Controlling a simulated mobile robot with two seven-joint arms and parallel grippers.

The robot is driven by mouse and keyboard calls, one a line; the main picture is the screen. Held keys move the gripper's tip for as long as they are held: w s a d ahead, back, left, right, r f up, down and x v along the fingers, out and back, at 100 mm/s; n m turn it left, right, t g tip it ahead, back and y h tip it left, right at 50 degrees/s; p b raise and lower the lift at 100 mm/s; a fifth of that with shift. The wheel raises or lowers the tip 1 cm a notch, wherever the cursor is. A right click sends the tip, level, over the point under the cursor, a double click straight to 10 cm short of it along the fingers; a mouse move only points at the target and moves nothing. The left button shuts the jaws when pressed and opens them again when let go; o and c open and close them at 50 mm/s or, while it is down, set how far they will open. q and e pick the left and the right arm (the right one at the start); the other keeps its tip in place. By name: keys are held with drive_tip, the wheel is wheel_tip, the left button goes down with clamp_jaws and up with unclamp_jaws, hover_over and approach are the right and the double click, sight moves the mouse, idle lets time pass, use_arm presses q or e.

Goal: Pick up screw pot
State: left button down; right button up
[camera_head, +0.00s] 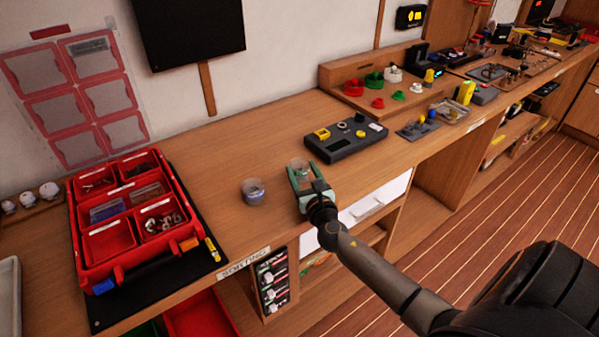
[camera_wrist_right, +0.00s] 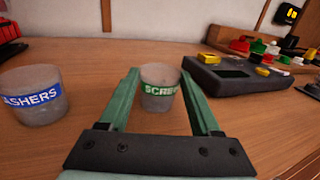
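The screw pot (camera_wrist_right: 160,90) is a small clear grey cup with a green label reading "SCREW". It stands upright on the wooden bench, and it also shows in the head view (camera_head: 299,164). My right gripper (camera_wrist_right: 160,74), with green fingers, is open; in the head view (camera_head: 299,170) it reaches over the bench. The pot appears between the fingertips, one finger on each side; whether they touch it I cannot tell. The washers pot (camera_wrist_right: 35,94), a similar cup with a blue label, stands to the left, also in the head view (camera_head: 253,191). My left gripper is not in view.
A red compartment box (camera_head: 105,241) on a black mat lies at the left. A dark grey device (camera_head: 345,141) stands right of the screw pot. Bare bench lies behind the pots. The bench's front edge is close below my right gripper.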

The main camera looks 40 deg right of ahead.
drive_tip(key=c, duration=0.8)
